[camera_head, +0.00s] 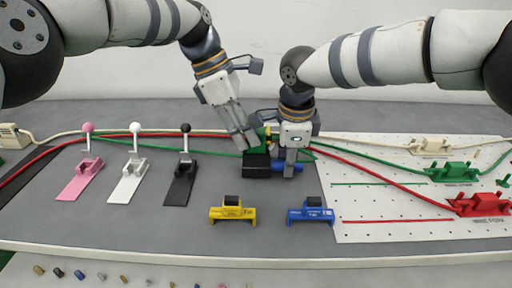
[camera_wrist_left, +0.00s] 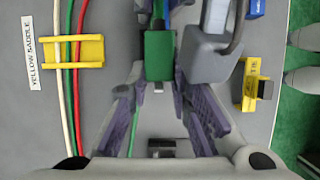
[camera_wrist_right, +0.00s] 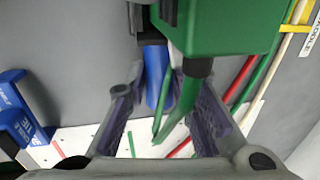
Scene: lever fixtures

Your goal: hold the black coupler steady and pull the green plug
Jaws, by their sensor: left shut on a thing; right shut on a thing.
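The black coupler (camera_head: 257,163) lies on the grey bench in the middle. A blue plug (camera_head: 277,170) extends from its right side; it also shows in the right wrist view (camera_wrist_right: 156,70). The green plug (camera_head: 262,132), a green block with a green cable, sits just behind the coupler. It shows large in the right wrist view (camera_wrist_right: 225,25) and between my left fingers in the left wrist view (camera_wrist_left: 158,57). My left gripper (camera_head: 246,146) appears shut on this green block. My right gripper (camera_head: 290,168) is shut around the blue plug beside the coupler. Both fingertips are partly hidden.
Yellow (camera_head: 233,211) and blue (camera_head: 311,212) saddles stand at the front. Pink (camera_head: 88,155), white (camera_head: 135,155) and black (camera_head: 185,155) levers stand at left. A white pegboard (camera_head: 380,210) holds green (camera_head: 455,172) and red (camera_head: 475,205) connectors. Cables cross behind the coupler.

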